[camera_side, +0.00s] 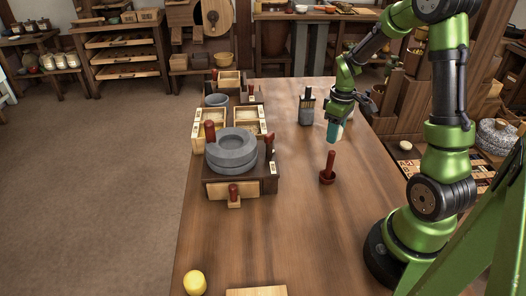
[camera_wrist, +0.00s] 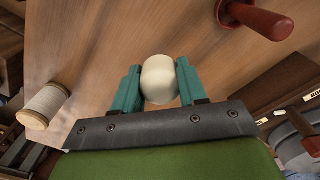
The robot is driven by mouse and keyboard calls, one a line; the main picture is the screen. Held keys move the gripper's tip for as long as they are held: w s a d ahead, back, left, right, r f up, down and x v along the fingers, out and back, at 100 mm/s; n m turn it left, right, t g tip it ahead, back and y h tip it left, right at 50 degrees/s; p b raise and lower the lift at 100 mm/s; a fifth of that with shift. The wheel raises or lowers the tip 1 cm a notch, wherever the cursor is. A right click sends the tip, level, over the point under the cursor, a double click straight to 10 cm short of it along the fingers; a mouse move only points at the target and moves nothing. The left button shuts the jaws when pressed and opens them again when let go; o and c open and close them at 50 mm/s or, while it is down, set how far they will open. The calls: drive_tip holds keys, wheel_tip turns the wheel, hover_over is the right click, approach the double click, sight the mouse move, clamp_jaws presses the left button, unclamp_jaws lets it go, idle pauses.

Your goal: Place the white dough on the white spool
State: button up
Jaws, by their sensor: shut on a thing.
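The white dough (camera_wrist: 159,80) is a smooth pale rounded lump between the two teal fingers of my gripper (camera_wrist: 158,88) in the wrist view. The fingers press on its left and right sides. The white spool (camera_wrist: 44,106), pale with wooden ends, is at the left of the wrist view, apart from the dough and the fingers. In the side view my gripper (camera_side: 333,131) points down over the far right part of the table. A pale patch shows beside its fingers there; I cannot tell if it is dough or spool.
A red upright handle on a round base (camera_side: 328,167) stands in front of my gripper. A grey stone quern (camera_side: 232,150) with wooden boxes stands left. A dark holder (camera_side: 307,108) is behind. A yellow ball (camera_side: 195,282) lies near the front edge. The table's middle front is mostly clear.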

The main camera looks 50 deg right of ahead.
drive_tip(key=s+d+r, duration=0.3)
drive_tip(key=d+r, duration=0.4)
drive_tip(key=d, duration=0.5)
drive_tip(key=shift+m, duration=0.3)
drive_tip(key=w+d, duration=0.3)
drive_tip(key=d, duration=0.1)
drive_tip(key=w+d+f, duration=0.1)
drive_tip(key=w+d, duration=0.2)
drive_tip(key=d, duration=0.1)
drive_tip(key=w+d, duration=0.4)
drive_tip(key=shift+f, duration=1.85)
drive_tip(key=shift+f, duration=0.2)
drive_tip(key=o, duration=1.1)
drive_tip(key=shift+c, duration=0.2)
